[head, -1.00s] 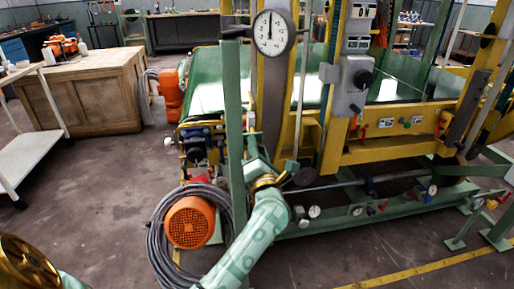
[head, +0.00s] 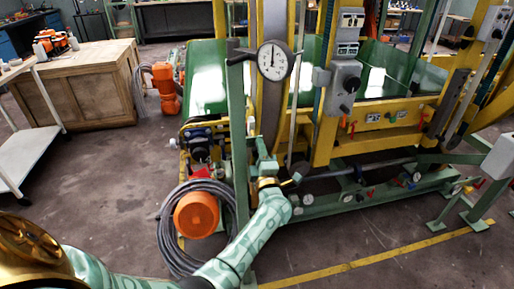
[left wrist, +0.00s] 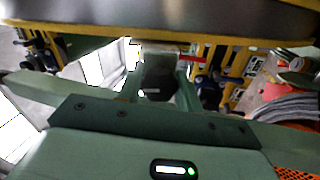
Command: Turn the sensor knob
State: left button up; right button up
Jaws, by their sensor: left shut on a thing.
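My left gripper (head: 267,160) is up against the yellow and green machine (head: 372,146), just right of the upright green post (head: 239,150). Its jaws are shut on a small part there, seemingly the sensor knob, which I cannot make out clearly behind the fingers. In the left wrist view the green gripper body (left wrist: 155,150) fills the bottom, and the grip area in the middle is dark and cluttered. My right gripper is not in view.
An orange motor (head: 196,214) and a coiled grey hose (head: 168,235) lie left of the post. A wooden crate (head: 82,88) and a white cart (head: 30,130) stand at the left. Open floor lies between them and the machine.

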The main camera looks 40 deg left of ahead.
pick_arm(q)
jog(key=shift+m+p, duration=0.3)
jog(key=shift+m, duration=0.2)
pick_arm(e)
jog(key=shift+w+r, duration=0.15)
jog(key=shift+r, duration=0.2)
pick_arm(q)
jog(key=shift+f, duration=0.15)
jog(key=o, duration=0.7)
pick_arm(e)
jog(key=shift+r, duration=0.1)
